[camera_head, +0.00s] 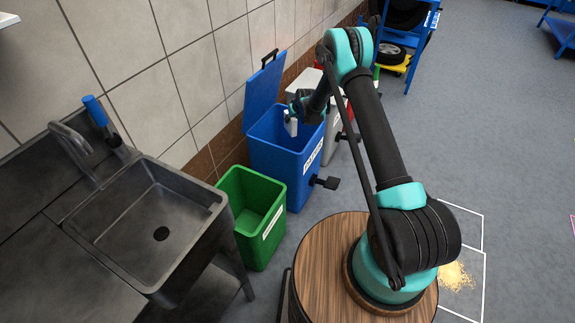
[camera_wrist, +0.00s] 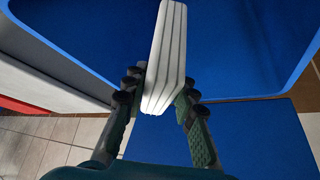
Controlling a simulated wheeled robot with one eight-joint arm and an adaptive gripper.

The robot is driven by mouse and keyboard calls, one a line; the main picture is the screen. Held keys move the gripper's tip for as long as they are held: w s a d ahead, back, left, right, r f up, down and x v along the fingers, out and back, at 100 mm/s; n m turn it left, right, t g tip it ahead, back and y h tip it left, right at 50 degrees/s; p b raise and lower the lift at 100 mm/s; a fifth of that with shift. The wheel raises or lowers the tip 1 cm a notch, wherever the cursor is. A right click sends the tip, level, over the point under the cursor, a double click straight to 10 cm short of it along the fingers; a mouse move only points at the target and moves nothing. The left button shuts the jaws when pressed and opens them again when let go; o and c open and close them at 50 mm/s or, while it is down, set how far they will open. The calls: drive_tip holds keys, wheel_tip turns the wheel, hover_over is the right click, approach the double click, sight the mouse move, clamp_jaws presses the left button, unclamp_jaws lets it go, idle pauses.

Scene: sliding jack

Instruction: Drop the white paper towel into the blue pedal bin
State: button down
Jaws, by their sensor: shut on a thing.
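The blue pedal bin (camera_head: 277,157) stands against the tiled wall with its lid (camera_head: 264,88) raised and leaning back. My gripper (camera_head: 291,117) is over the bin's opening in the head view. In the wrist view, my gripper (camera_wrist: 159,100) is shut on the white paper towel (camera_wrist: 165,60), a folded, layered stack held between the fingertips. The towel also shows as a small white piece in the head view (camera_head: 291,126). Blue bin walls (camera_wrist: 298,45) surround it in the wrist view. How deep the towel hangs relative to the rim is hard to tell.
A green open bin (camera_head: 256,222) stands in front of the blue one, beside a steel sink (camera_head: 150,220). A grey-white bin (camera_head: 328,125) stands close behind the blue bin. A blue rack (camera_head: 410,45) with tyres is farther back. Open floor lies to the right.

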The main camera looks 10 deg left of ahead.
drive_tip(key=shift+f, duration=0.2)
drive_tip(key=c, duration=1.1)
unclamp_jaws()
drive_tip(key=shift+c, duration=0.2)
drive_tip(key=v, duration=1.2)
drive_tip(key=shift+a, duration=0.1)
drive_tip(key=shift+r, duration=0.1)
